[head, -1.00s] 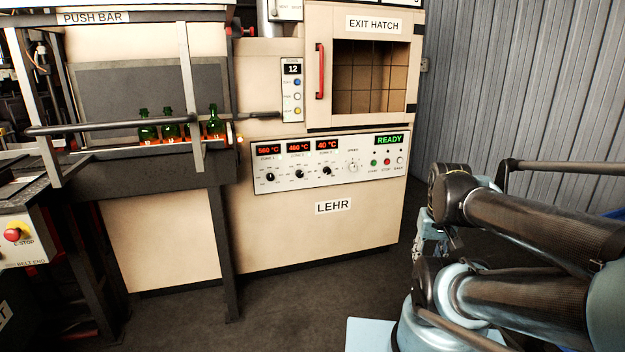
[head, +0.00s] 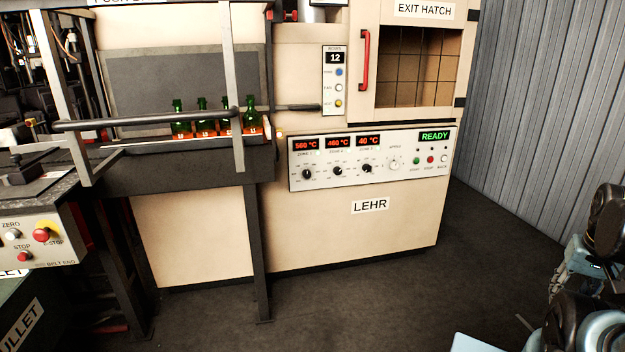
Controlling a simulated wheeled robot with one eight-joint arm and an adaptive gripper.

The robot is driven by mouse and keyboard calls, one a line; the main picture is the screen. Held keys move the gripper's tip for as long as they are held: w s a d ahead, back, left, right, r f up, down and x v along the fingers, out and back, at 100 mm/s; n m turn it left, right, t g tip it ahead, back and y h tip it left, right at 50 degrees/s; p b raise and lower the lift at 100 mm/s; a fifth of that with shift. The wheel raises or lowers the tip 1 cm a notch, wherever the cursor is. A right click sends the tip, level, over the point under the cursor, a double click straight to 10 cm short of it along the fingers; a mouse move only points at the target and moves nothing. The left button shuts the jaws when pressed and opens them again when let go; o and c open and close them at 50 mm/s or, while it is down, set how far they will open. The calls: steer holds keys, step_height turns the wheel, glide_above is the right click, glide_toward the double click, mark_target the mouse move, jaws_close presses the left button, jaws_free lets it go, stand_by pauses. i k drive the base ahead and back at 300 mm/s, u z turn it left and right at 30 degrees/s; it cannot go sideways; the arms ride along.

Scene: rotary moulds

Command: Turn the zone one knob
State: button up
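The zone one knob (head: 307,174) is a small dark round knob with a pale pointer mark. It is the leftmost knob on the white control panel (head: 330,184) of the lehr, below a red display (head: 305,145) reading 560 °C. Its mark looks roughly upright, but is too small to read exactly. The zone two knob (head: 337,171) and zone three knob (head: 367,168) sit to its right, under displays reading 460 °C and 40 °C. Part of my arm shows at the lower right, well away from the panel. I cannot make out my gripper.
A pale speed knob (head: 394,164), small buttons and a green READY display (head: 434,135) are farther right. Green bottles (head: 202,122) stand behind a push bar (head: 170,120) at left. A dark post (head: 258,255) stands left of the panel. The floor (head: 370,300) in front is clear.

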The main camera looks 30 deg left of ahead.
mark_target(306, 173)
steer(key=u, duration=0.05)
steer(key=k, duration=1.35)
steer(key=u, duration=0.5)
steer(key=i, duration=1.05)
steer(key=z, duration=0.05)
